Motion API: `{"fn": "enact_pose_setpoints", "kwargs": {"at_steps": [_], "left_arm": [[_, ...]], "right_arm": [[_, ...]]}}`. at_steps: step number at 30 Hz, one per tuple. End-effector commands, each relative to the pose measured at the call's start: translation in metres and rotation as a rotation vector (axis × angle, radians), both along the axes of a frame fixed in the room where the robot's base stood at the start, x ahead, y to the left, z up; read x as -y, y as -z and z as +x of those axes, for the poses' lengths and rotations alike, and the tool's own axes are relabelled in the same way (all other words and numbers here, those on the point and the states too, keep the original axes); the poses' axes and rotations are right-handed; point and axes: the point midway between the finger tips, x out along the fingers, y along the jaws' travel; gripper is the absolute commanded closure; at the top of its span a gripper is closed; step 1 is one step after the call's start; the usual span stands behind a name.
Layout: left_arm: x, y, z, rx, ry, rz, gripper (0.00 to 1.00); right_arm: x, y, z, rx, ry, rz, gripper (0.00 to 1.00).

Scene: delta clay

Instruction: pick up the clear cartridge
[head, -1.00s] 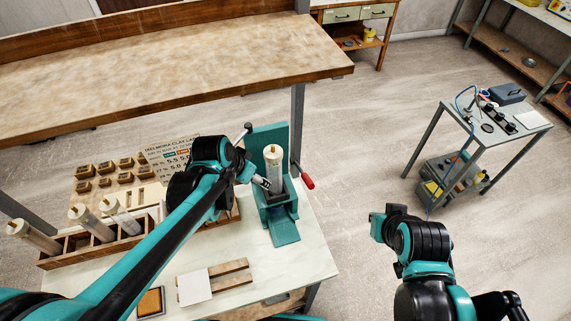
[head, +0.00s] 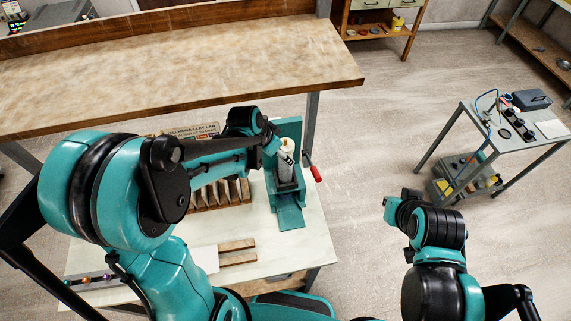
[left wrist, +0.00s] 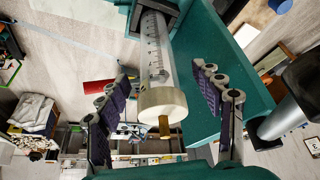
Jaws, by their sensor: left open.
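The clear cartridge (head: 285,172) stands upright in a teal stand (head: 291,212) at the right end of the white-topped table. In the left wrist view the cartridge (left wrist: 155,50) is a clear tube with a printed scale, a pale end cap and a brass tip. My left gripper (head: 287,157) is at the cartridge's upper part. In the left wrist view its open fingers are on either side of the cartridge, with gaps visible on both sides. My right gripper (head: 393,207) is off to the right over the floor, and its fingers cannot be made out.
A red-handled lever (head: 316,173) sticks out right of the stand. A wooden rack (head: 222,195) lies left of it, partly hidden by my left arm. A large wooden workbench (head: 180,75) is behind. A grey cart (head: 500,135) stands at right, with open floor between.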

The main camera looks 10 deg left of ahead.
Motion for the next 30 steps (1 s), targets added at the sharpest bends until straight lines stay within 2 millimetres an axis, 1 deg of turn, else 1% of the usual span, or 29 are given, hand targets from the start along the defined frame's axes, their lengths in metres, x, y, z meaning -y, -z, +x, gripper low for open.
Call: {"fn": "enact_pose_setpoints", "kwargs": {"at_steps": [8, 12, 15, 21, 22, 23, 24, 26, 27, 28, 30], "left_arm": [[0.013, 0.031, 0.012, 0.0, 0.001, 0.0, 0.34], [0.015, 0.045, 0.017, 0.0, 0.0, 0.0, 0.34], [0.016, 0.049, 0.018, 0.0, 0.0, 0.0, 0.34], [0.017, 0.05, 0.018, 0.0, 0.0, 0.0, 0.34], [0.017, 0.05, 0.018, 0.0, 0.0, 0.0, 0.39], [0.016, 0.05, 0.018, 0.0, 0.0, 0.0, 0.47], [0.016, 0.05, 0.018, 0.0, 0.0, 0.0, 0.57], [0.016, 0.05, 0.018, 0.0, 0.0, 0.0, 0.73], [0.016, 0.05, 0.018, 0.0, 0.0, 0.0, 0.84], [0.016, 0.05, 0.018, 0.0, 0.0, 0.0, 0.91], [0.016, 0.05, 0.018, 0.0, 0.0, 0.0, 0.91]], "right_arm": [[0.0, -0.003, 0.0, 0.0, 0.0, 0.0, 1.0], [0.0, -0.002, 0.0, 0.0, 0.0, 0.0, 1.0], [0.0, -0.002, 0.0, 0.0, 0.0, 0.0, 1.0], [0.0, -0.002, 0.0, 0.0, 0.0, 0.0, 1.0], [0.0, -0.002, 0.0, 0.0, 0.0, 0.0, 1.0], [0.0, -0.002, 0.0, 0.0, 0.0, 0.0, 1.0], [0.0, -0.002, 0.0, 0.0, 0.0, 0.0, 1.0], [0.0, -0.002, 0.0, 0.0, 0.0, 0.0, 1.0], [0.0, -0.002, 0.0, 0.0, 0.0, 0.0, 1.0], [0.0, -0.002, 0.0, 0.0, 0.0, 0.0, 1.0], [0.0, -0.002, 0.0, 0.0, 0.0, 0.0, 1.0]]}}
